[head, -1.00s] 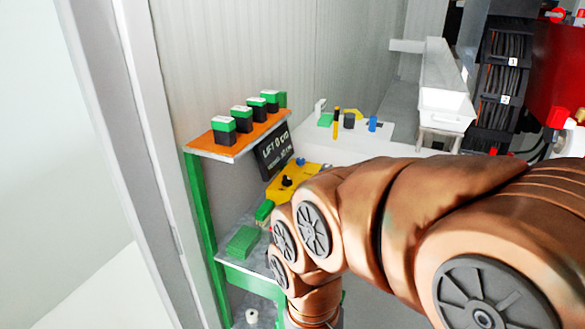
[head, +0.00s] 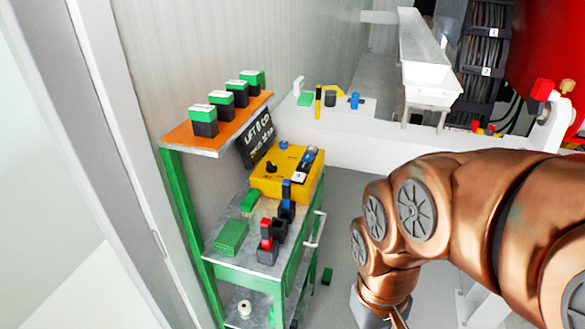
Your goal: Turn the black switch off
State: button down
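A yellow control box (head: 287,180) stands on the green shelf bench in the head view. A small black knob-like switch (head: 271,167) stands up from its top at the left. A blue knob (head: 284,145) is behind it, and dark and white parts sit on the box's right side. Which way the black switch is set is too small to tell. My arm reaches in from the right, its wrist low and to the right of the bench, apart from the box.
The orange upper shelf (head: 180,137) holds several green-and-black blocks. A black lift display (head: 257,139) leans behind the box.

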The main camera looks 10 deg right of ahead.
aim_at(272, 167)
jog(key=u, duration=0.05)
jog(key=k, duration=0.5)
jog(key=z, duration=1.35)
jog(key=i, duration=1)
jog(key=u, duration=2.65)
jog(key=i, duration=0.5)
